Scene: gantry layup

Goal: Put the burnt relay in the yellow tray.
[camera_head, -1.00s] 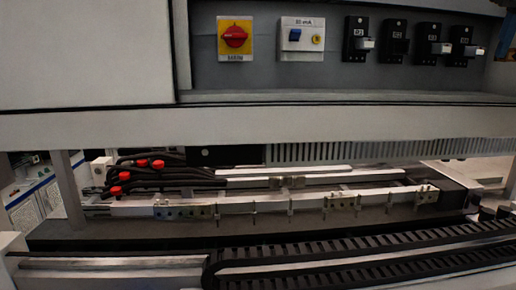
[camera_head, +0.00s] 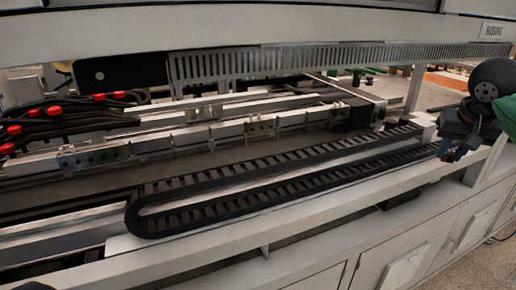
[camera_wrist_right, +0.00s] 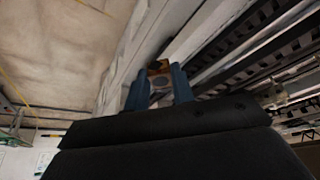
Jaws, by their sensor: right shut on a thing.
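My right gripper (camera_head: 452,150) is at the right edge of the head view, above the front rail of the machine. Its blue fingers are shut on a small block, brown-orange and dark grey, which I take to be the burnt relay (camera_wrist_right: 159,74). In the right wrist view the block sits between the two fingertips (camera_wrist_right: 159,86). In the head view the block is tiny and mostly hidden by the fingers. I see no yellow tray in either view. My left gripper is not in view.
A black cable chain (camera_head: 300,185) loops along the machine bed behind the white front rail (camera_head: 330,210). Black hoses with red caps (camera_head: 54,111) lie at the left. A slotted beam (camera_head: 330,60) crosses above. Floor is open at the lower right.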

